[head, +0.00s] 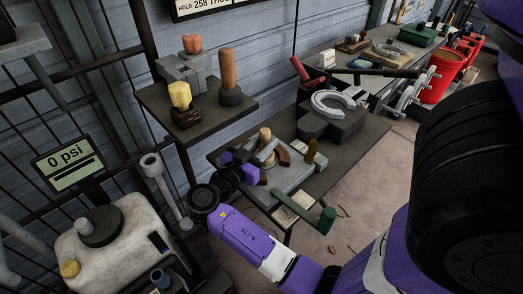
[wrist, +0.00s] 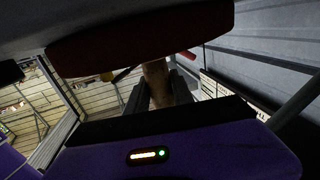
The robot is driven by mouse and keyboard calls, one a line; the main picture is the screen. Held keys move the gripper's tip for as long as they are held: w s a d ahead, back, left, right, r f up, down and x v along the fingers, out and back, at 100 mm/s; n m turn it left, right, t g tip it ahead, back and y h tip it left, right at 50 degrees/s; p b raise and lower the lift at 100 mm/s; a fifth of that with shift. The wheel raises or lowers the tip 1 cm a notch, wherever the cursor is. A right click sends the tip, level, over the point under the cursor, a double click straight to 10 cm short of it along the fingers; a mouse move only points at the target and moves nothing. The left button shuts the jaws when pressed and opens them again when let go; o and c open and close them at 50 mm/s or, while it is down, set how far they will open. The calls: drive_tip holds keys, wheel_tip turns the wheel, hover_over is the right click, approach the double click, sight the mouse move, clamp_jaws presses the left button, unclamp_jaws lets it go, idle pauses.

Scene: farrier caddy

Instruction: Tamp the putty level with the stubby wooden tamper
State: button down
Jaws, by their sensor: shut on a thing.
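My gripper (head: 262,154) is shut on a pale wooden handle (head: 265,136), which I take to be the stubby wooden tamper. It stands about upright over the grey work board on the low bench. In the wrist view the wooden handle (wrist: 155,82) shows between the two dark fingers. A reddish-brown piece (head: 283,158) lies just beside the fingers on the board. The tamper's lower end is hidden by my gripper. I cannot make out the putty or whether the tamper touches it.
An anvil-like block with a grey horseshoe (head: 337,104) stands behind. A shelf (head: 205,114) with several handled tools is at upper left. A white tank (head: 125,235) stands at lower left.

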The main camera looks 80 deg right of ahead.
sight(265, 130)
drive_tip(key=shift+r, duration=0.15)
drive_tip(key=shift+r+p, duration=1.7)
drive_tip(key=shift+r, duration=1.2)
